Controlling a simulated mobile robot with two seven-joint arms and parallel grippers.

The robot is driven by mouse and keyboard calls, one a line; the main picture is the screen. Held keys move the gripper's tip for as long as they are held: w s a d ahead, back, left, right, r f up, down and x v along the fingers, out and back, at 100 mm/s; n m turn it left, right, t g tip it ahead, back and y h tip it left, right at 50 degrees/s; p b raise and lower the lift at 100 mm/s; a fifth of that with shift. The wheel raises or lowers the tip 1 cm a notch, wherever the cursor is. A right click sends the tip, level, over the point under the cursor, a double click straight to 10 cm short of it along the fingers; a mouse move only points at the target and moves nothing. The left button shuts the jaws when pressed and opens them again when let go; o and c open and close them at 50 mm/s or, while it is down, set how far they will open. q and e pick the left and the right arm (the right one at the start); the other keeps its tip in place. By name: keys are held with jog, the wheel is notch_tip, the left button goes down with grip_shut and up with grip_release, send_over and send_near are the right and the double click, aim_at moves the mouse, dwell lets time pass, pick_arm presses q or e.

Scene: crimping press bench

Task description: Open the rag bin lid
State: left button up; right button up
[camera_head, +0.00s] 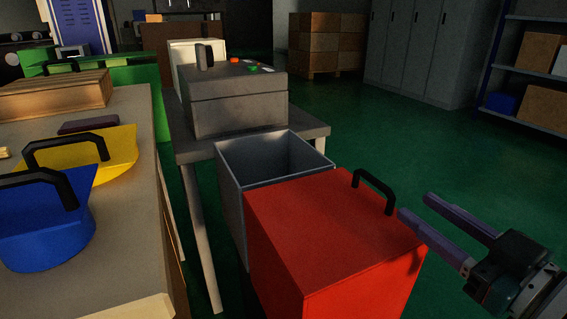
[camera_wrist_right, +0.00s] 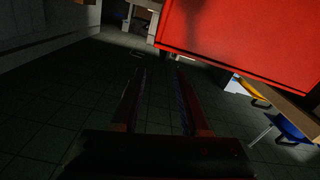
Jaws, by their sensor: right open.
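The red rag bin (camera_head: 340,270) stands at the front centre, and its flat red lid (camera_head: 325,220) lies shut on top. A black bar handle (camera_head: 373,184) rises from the lid's far right side. My right gripper (camera_head: 414,206) is open and empty just to the right of the bin, its fingers pointing toward the handle, apart from it as far as I can tell. In the right wrist view, the open fingers (camera_wrist_right: 159,72) reach out with nothing between them, and a red face of the bin (camera_wrist_right: 245,40) fills the upper right. My left gripper is not in view.
An open grey bin (camera_head: 228,180) stands directly behind the red one. A worktable (camera_head: 110,270) at left holds blue (camera_head: 45,225) and yellow (camera_head: 120,160) scoops. Green floor at right is clear.

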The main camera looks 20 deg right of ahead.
aim_at(383, 184)
jog(key=shift+w+d+f, duration=0.1)
jog(key=shift+w+f, duration=0.1)
jog(key=shift+w, duration=0.4)
jog(key=w+b, duration=0.1)
jog(key=w, duration=0.1)
jog(key=w+a+b, duration=0.1)
jog(key=w, duration=0.1)
jog(key=w+b, duration=0.1)
jog(key=w, duration=0.2)
jog(key=shift+a, duration=0.15)
jog(key=shift+w, duration=0.7)
jog(key=shift+c, duration=0.4)
grip_shut()
